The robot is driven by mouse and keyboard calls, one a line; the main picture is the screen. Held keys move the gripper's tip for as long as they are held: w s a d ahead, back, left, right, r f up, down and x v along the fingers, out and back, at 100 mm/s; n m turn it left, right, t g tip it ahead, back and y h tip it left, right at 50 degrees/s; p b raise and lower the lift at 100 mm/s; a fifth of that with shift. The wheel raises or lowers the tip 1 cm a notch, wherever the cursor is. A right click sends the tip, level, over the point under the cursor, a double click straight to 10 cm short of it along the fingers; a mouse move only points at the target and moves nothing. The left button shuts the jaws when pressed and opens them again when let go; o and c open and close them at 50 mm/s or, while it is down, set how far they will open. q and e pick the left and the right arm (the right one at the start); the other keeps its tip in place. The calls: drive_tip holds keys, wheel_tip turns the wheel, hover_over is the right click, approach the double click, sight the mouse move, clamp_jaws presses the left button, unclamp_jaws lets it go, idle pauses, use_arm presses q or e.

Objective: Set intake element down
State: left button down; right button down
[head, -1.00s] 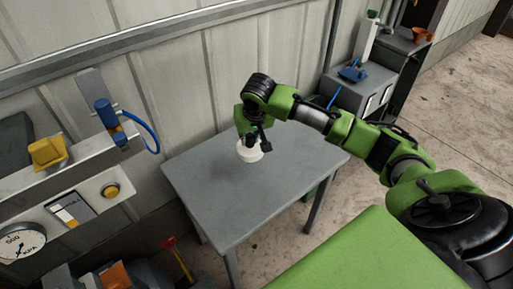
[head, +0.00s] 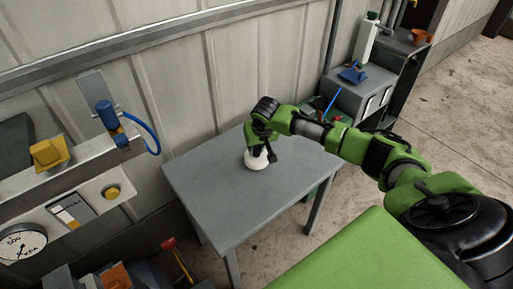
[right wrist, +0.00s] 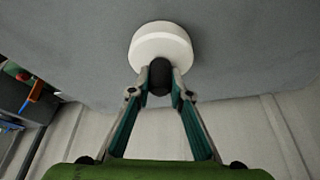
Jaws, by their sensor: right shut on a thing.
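The intake element is a white round piece (head: 256,162) with a dark knob or stem. In the head view it is at the grey table (head: 225,200), near the middle of its top. Whether its underside touches the table is hard to tell. My right gripper (head: 263,151) is above it, pointing down. In the right wrist view the right gripper (right wrist: 160,82) is shut on the dark stem, and the white disc (right wrist: 160,43) shows beyond the fingertips against the grey tabletop. My left gripper is not in view.
A corrugated wall stands behind the table. At left is a panel with a gauge (head: 22,243) and a blue handle (head: 106,113). A grey cabinet (head: 350,92) with a blue item stands beyond the table. The rest of the tabletop is clear.

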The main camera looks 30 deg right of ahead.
drive_tip(key=c, duration=1.9)
unclamp_jaws()
drive_tip(key=shift+f, duration=0.1)
drive_tip(key=v, duration=1.2)
drive_tip(key=shift+w, duration=0.1)
